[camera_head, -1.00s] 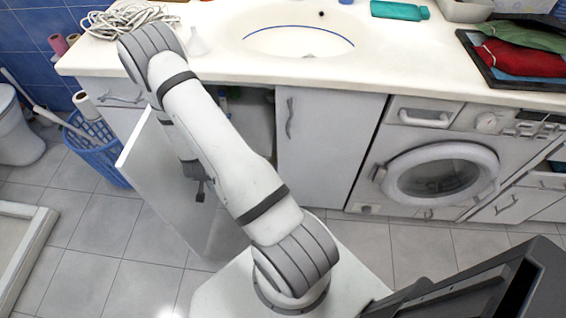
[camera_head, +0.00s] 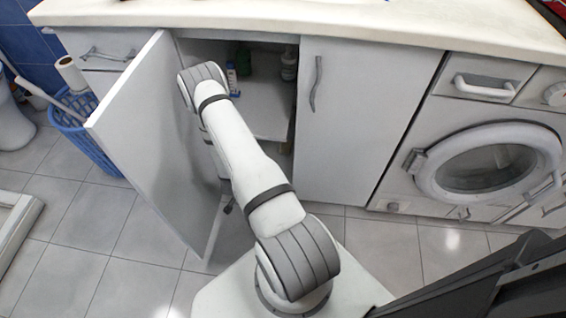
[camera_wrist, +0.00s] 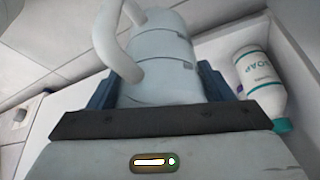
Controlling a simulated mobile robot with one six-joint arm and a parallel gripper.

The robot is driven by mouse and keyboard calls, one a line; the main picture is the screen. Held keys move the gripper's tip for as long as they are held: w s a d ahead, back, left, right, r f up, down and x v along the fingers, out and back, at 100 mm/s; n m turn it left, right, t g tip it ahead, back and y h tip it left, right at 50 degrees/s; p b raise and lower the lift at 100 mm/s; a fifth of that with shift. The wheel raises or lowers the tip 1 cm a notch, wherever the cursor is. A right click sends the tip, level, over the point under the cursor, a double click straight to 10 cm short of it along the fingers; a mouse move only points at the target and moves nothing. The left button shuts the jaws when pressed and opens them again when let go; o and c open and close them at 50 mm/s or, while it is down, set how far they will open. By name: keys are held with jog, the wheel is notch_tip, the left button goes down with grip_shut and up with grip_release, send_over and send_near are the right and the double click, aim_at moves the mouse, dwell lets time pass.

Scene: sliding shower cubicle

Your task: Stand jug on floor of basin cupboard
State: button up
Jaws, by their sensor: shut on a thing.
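The jug (camera_wrist: 160,55) is pale grey with thin dark bands and a looped handle at its left in the wrist view. My gripper (camera_wrist: 163,88) has a blue finger on each side of the jug and is shut on it. The basin cupboard (camera_head: 268,100) is open under the counter. A shelf inside it shows, with a dark gap below; its floor is mostly hidden. I cannot tell whether the jug touches anything.
A white soap bottle (camera_wrist: 261,85) with a teal label stands close right of the jug. The open cupboard door (camera_head: 150,140) is left of my arm. A closed door (camera_head: 345,120) and washing machine (camera_head: 490,165) are to the right. A blue basket (camera_head: 85,135) stands left.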

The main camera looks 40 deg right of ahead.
jog(key=shift+w+d+f+b, duration=0.55)
jog(key=shift+w+d+b, duration=0.25)
jog(key=shift+d, duration=1.6)
jog(key=shift+w+d+f+b, duration=0.6)
jog(key=shift+w+d+b, duration=0.2)
jog(key=shift+d, duration=1.55)
jog(key=shift+w+d+f+b, duration=0.55)
jog(key=shift+w+d+b, duration=0.25)
jog(key=shift+d, duration=1.6)
jog(key=shift+f, duration=0.15)
jog(key=o, duration=1.1)
jog(key=p+v, duration=0.3)
jog(key=v, duration=0.4)
jog(key=shift+r, duration=0.45)
